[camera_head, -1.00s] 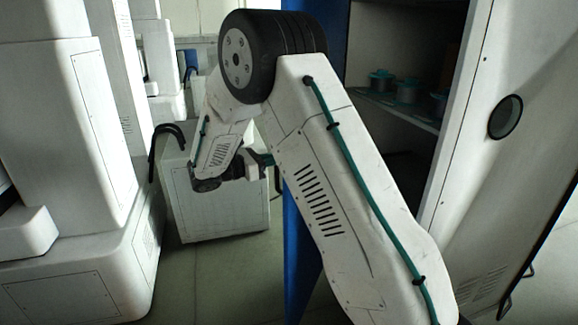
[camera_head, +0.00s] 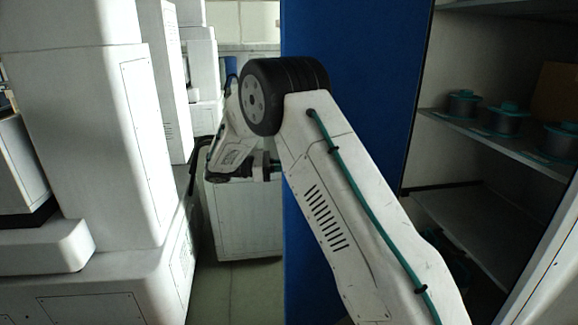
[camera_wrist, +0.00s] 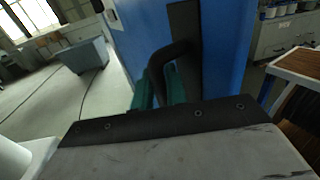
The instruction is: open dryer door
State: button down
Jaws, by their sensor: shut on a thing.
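The blue door (camera_head: 350,120) stands swung out from an open cabinet that I take as the dryer, at the right of the head view. Its blue face also fills the middle of the wrist view (camera_wrist: 222,40). A black bar handle (camera_wrist: 172,52) sticks out from a dark plate on the door. My gripper (camera_wrist: 165,85) has teal fingers closed around this handle, partly hidden behind the dark wrist edge. In the head view my gripper (camera_head: 268,166) is at the left side of the door, partly hidden by my arm.
Teal-topped spools (camera_head: 505,118) stand on a shelf (camera_head: 480,133) inside the cabinet. A large white machine (camera_head: 95,140) fills the left. A grey-white box (camera_head: 243,225) stands behind my gripper. Floor (camera_head: 235,290) shows between machine and door.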

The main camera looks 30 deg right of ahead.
jog(key=c, duration=1.5)
grip_release()
jog(key=shift+d, duration=0.1)
